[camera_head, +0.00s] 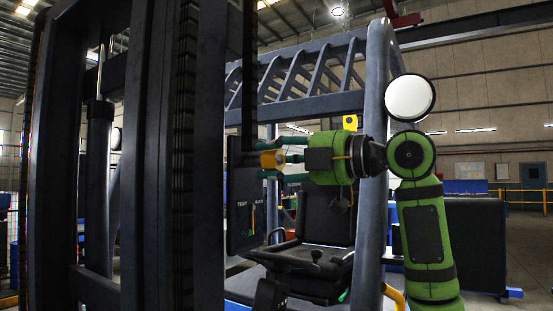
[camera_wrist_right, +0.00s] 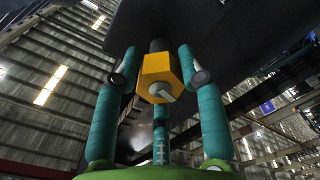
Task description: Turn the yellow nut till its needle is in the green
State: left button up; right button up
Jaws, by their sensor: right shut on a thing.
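The yellow nut (camera_head: 268,160) sticks out from a dark upright panel (camera_head: 240,185) in the head view. It also shows in the right wrist view as a six-sided yellow head (camera_wrist_right: 158,70) with a grey pin end at its centre. My right gripper (camera_head: 275,160) comes in from the right, its teal fingers shut around the nut. In the right wrist view my right gripper (camera_wrist_right: 160,80) has one finger on each side of the nut and one below. White lettering and a small green mark show on the panel; I cannot make out the needle. My left gripper is not in view.
Thick dark mast uprights (camera_head: 150,150) fill the left of the head view. A forklift seat (camera_head: 325,222) lies below my right gripper, and a blue-grey cage post (camera_head: 372,220) stands close by my right arm. The hall floor at far right is partly open.

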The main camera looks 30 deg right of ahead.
jog(key=shift+r, duration=0.15)
jog(key=o, duration=1.2)
jog(key=shift+c, duration=0.2)
jog(key=shift+w+a, duration=0.1)
jog(key=shift+w, duration=0.05)
jog(key=v, duration=1.2)
